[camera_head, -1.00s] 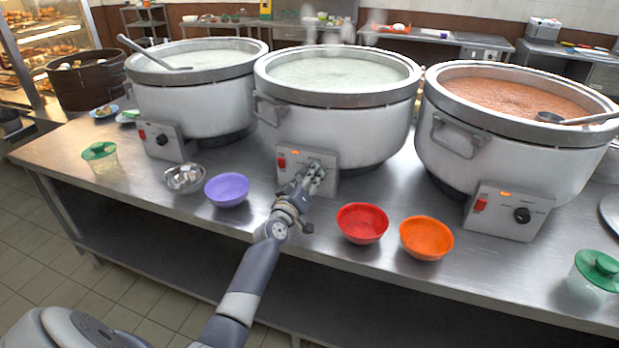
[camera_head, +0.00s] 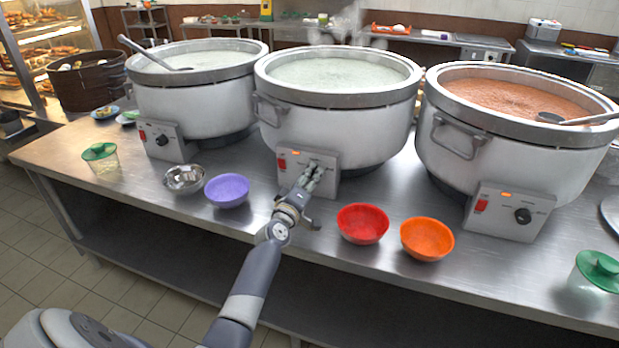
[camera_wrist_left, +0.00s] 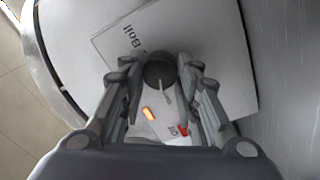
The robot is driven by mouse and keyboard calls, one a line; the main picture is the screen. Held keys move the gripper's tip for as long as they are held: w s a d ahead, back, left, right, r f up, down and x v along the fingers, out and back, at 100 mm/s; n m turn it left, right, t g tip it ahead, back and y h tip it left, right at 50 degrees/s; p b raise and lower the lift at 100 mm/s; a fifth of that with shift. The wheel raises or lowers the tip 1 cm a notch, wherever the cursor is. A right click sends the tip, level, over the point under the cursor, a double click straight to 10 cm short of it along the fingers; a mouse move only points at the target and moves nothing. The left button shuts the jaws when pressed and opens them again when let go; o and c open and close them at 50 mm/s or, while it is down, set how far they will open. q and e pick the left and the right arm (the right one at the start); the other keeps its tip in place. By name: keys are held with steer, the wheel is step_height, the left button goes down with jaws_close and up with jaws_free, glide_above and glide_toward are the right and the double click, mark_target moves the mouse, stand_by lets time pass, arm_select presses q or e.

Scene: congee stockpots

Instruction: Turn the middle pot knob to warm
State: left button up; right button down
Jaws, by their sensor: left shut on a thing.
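The middle pot (camera_head: 335,135) is white with a grey rim and holds pale congee. Its control panel (camera_head: 326,181) has a red switch (camera_head: 282,164) and an orange light. My left gripper (camera_head: 316,168) is at this panel, with its fingers around the knob, which it hides in the head view. In the left wrist view the dark round knob (camera_wrist_left: 160,69) with a light pointer sits between the fingertips of the left gripper (camera_wrist_left: 161,72). The wrist view also shows the word "Boil", the orange light (camera_wrist_left: 149,114) and the red switch (camera_wrist_left: 183,130). My right gripper is not in view.
A left pot (camera_head: 195,100) and a right pot (camera_head: 510,140) stand beside the middle one. A purple bowl (camera_head: 227,190), a metal bowl (camera_head: 184,178), a red bowl (camera_head: 362,223) and an orange bowl (camera_head: 427,238) sit near the table's front edge, on both sides of my arm.

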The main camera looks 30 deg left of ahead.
arm_select(q)
steer(key=o, duration=1.1)
steer(key=shift+c, duration=0.2)
steer(key=shift+s+d+f, duration=0.1)
steer(key=shift+s, duration=0.2)
steer(key=v, duration=1.1)
steer(key=shift+s, duration=0.2)
